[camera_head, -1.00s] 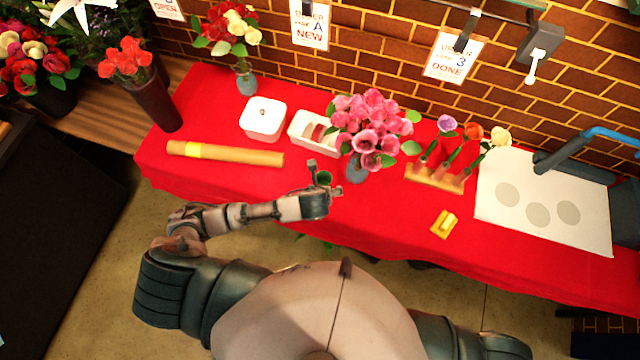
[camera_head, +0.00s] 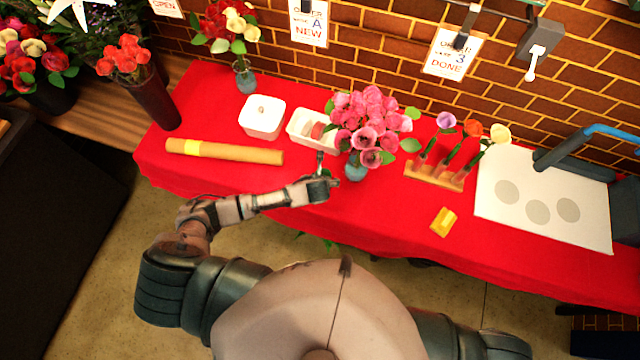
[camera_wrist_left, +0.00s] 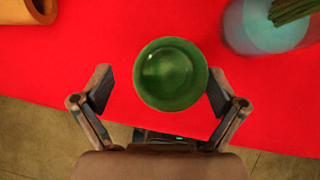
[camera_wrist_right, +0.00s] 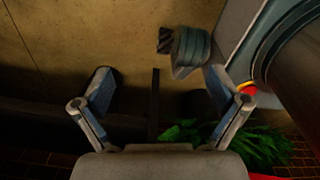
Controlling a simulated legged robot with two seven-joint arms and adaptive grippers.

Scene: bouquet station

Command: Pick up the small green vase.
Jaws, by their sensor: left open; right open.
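The small green vase (camera_wrist_left: 171,74) is seen from above in the left wrist view, round and shiny, over the red cloth. My left gripper (camera_wrist_left: 160,90) is open with the vase between its fingers. The vase's rim is close to the right finger, with a wider gap to the left finger. I cannot tell whether the right finger touches it. In the head view my left gripper (camera_head: 328,172) is over the front of the table and hides the vase. My right gripper (camera_wrist_right: 158,90) is open and empty above the floor in the right wrist view.
A blue vase of pink flowers (camera_head: 356,172) stands just right of my left gripper. A white divided tray (camera_head: 300,128) and a white box (camera_head: 262,119) are behind. A tan roll (camera_head: 235,153) lies left. Red cloth (camera_head: 385,215) is clear toward the yellow object (camera_head: 443,221).

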